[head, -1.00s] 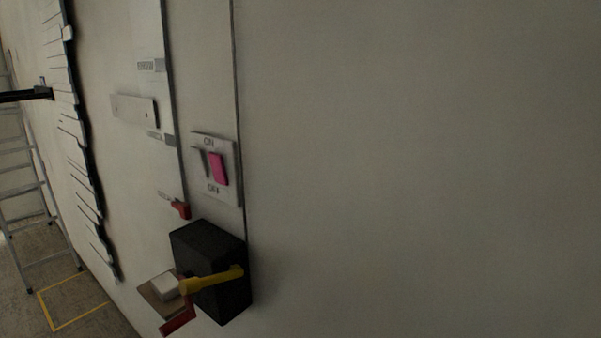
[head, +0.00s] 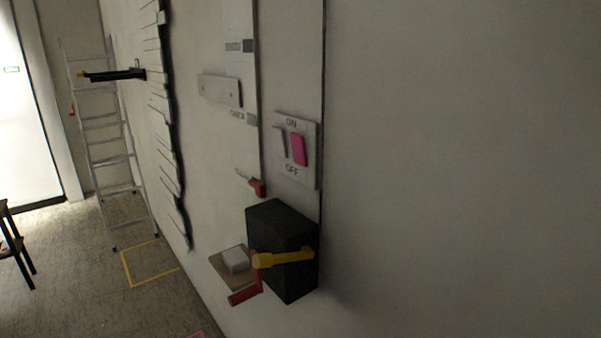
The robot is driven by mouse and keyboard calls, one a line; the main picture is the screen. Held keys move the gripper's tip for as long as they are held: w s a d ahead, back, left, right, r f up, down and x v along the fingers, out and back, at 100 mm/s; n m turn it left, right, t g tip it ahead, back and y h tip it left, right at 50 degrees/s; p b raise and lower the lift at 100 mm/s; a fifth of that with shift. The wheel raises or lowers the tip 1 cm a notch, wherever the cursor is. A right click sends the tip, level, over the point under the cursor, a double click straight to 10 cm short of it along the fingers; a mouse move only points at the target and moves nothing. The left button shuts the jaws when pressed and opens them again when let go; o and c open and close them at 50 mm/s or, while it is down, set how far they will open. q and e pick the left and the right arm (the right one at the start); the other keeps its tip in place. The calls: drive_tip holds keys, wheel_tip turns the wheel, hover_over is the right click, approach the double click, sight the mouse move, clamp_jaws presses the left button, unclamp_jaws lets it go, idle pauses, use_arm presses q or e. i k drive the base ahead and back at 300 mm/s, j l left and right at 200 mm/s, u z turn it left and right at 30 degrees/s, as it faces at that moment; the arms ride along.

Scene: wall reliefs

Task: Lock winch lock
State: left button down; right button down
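A black winch box (head: 283,248) is mounted low on the white wall. A yellow lever (head: 285,258) lies across its front, close to horizontal. A red handle (head: 245,292) sticks out below the lever's left end. I cannot tell which of these is the winch lock. Above the box is an ON/OFF plate (head: 310,155) with a pink switch (head: 298,149). A small red piece (head: 257,187) sits at the lower end of a vertical wall strip, just above the box. Neither of my grippers shows.
A small shelf with a white block (head: 235,260) juts from the wall left of the box. A black bar (head: 115,75) sticks out at upper left. A ladder (head: 105,150) and a dark stool (head: 12,245) stand further left. The floor has a yellow outlined square (head: 150,263).

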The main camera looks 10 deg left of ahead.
sight(267, 260)
drive_tip(key=i+j, duration=0.2)
drive_tip(key=j, duration=0.15)
drive_tip(key=i+j+u, duration=0.15)
drive_tip(key=j, duration=0.25)
drive_tip(key=i+j, duration=0.3)
drive_tip(key=j+u, duration=0.05)
